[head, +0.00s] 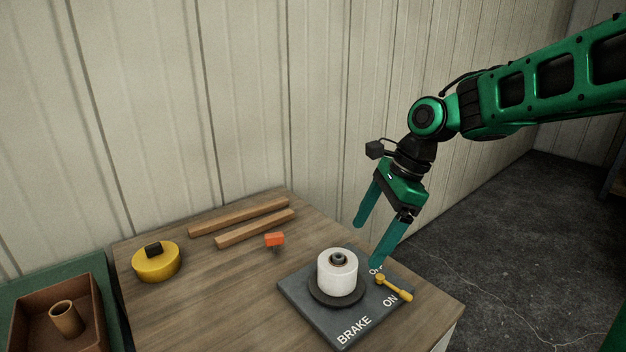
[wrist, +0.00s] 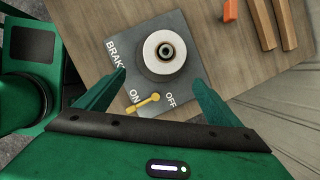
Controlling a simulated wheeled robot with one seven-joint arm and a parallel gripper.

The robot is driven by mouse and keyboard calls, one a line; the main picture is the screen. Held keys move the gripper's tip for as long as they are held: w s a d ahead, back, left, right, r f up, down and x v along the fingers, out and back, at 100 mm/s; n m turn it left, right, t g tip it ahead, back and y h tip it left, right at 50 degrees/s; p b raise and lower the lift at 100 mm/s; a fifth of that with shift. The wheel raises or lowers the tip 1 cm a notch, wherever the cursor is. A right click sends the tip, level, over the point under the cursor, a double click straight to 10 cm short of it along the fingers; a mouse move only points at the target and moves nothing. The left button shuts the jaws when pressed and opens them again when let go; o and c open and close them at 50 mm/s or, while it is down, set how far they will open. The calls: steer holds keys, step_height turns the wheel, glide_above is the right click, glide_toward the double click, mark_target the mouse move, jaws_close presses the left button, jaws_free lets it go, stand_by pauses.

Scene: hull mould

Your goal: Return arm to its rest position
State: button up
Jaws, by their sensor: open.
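My green arm reaches in from the right in the head view. My gripper (head: 370,232) is open and empty above the right part of the wooden table, with its fingers pointing down. In the wrist view my gripper (wrist: 158,90) shows its two fingers wide apart, with a grey plate between and beyond them. The plate (head: 300,300) is marked BRAKE, ON and OFF. It carries a white spool (head: 337,273) on a dark disc and a yellow lever (head: 393,287). The lever (wrist: 143,103) lies between the ON and OFF marks, and I cannot tell which it is set to. Nothing is held.
On the table (head: 200,300) stand a yellow round object with a black top (head: 156,265), two wooden bars (head: 255,229) and a small orange piece (head: 274,240). A brown tray (head: 32,310) with a tan cup (head: 67,319) stands left. A panelled wall (head: 200,110) is behind.

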steer(key=s+d+f+n+h, duration=0.1)
steer(key=s+d+n, duration=0.2)
steer(key=s+d, duration=0.35)
steer(key=s+d+f+n+h, duration=0.1)
steer(key=s+d+n+h, duration=0.15)
steer(key=d, duration=0.75)
steer(key=s+d+f+n, duration=0.1)
steer(key=s+d+n, duration=0.1)
steer(key=s+d, duration=0.2)
steer(key=s+d+f+n, duration=0.2)
steer(key=s+d+n, duration=0.1)
steer(key=s, duration=0.8)
steer(key=shift+s+d+n, duration=0.15)
steer(key=shift+d+n, duration=0.2)
steer(key=shift+d, duration=0.1)
steer(key=shift+h, duration=0.25)
steer(key=shift+w+f+g, duration=0.3)
steer(key=shift+w, duration=0.35)
